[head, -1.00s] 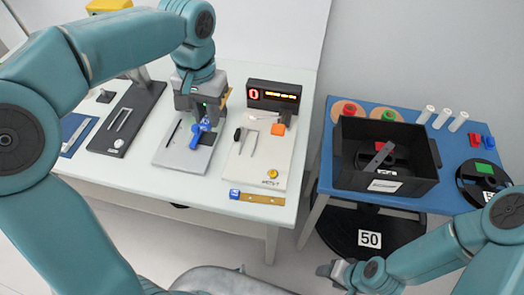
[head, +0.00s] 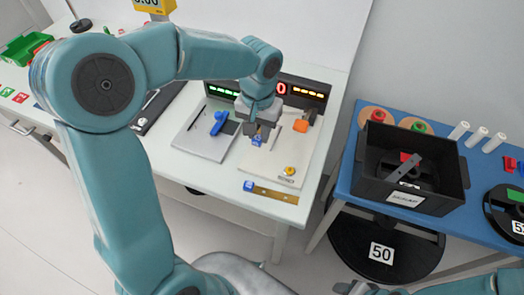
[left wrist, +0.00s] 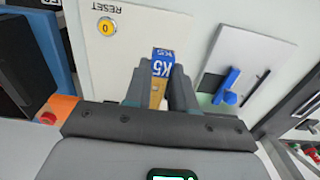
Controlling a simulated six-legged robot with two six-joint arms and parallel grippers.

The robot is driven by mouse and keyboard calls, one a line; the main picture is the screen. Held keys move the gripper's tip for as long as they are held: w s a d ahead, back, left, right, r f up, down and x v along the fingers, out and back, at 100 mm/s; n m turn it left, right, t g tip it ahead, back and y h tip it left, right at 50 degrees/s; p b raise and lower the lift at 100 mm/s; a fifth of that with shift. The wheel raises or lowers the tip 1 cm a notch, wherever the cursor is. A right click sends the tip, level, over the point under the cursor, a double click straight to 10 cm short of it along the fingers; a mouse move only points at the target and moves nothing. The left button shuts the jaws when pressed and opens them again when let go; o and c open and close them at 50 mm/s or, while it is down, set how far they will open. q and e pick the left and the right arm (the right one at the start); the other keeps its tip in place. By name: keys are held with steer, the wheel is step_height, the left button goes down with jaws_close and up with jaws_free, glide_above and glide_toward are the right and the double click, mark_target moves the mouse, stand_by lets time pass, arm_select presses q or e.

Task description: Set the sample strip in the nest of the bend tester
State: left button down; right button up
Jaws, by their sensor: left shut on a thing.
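My left gripper (head: 258,130) is shut on the sample strip, a brass strip with a blue end (head: 256,141). In the left wrist view the strip's blue end marked K5 (left wrist: 162,62) sticks out between the two fingers (left wrist: 158,88). The gripper is over the white base (head: 268,163) of the station with the display, which I take for the bend tester. The gripper hides its nest, and I cannot tell whether the strip touches the base. My right gripper (head: 352,288) is partly in view at the bottom edge; its jaws are unclear.
A grey plate (head: 205,140) with a blue lever (head: 219,122) is just left of the white base. A yellow reset button (head: 290,171) and an orange block (head: 301,126) sit on the base. A flat brass piece (head: 272,193) lies at its front. A black bin (head: 408,192) stands right.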

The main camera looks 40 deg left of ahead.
mark_target(260, 159)
arm_select(q)
step_height(260, 159, down, 9)
steer(key=shift+f, duration=0.1)
stand_by(0.4)
steer(key=c, duration=0.9)
jaws_free()
steer(key=shift+c, duration=0.2)
step_height(260, 159, up, 12)
steer(key=shift+r, duration=0.15)
steer(key=shift+s, duration=0.1)
